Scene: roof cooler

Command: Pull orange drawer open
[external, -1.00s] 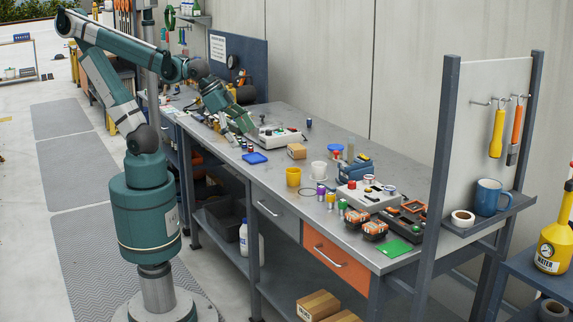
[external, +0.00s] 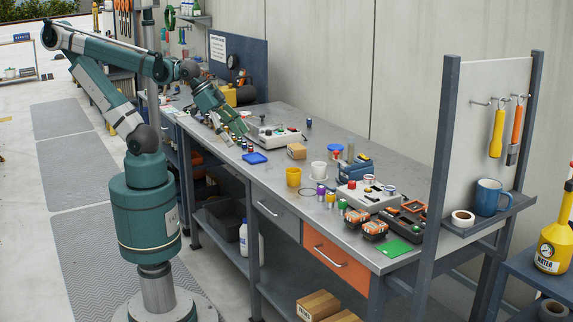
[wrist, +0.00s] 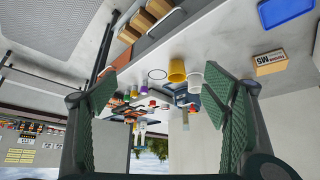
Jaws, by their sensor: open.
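The orange drawer (external: 335,262) is under the front right part of the workbench in the external view. It looks shut, with a silver bar handle (external: 328,256) across its front. My gripper (external: 238,138) is over the far left part of the bench, well away from the drawer. In the wrist view my gripper (wrist: 165,105) has its two green-padded fingers spread wide with nothing between them. The drawer front cannot be made out clearly in the wrist view.
A grey drawer (external: 270,208) is left of the orange one. On the bench stand a blue tray (external: 255,158), a yellow cup (external: 293,177), a white cup (external: 318,170) and a control box (external: 367,195). Cardboard boxes (external: 318,305) lie on the lower shelf. Floor in front is clear.

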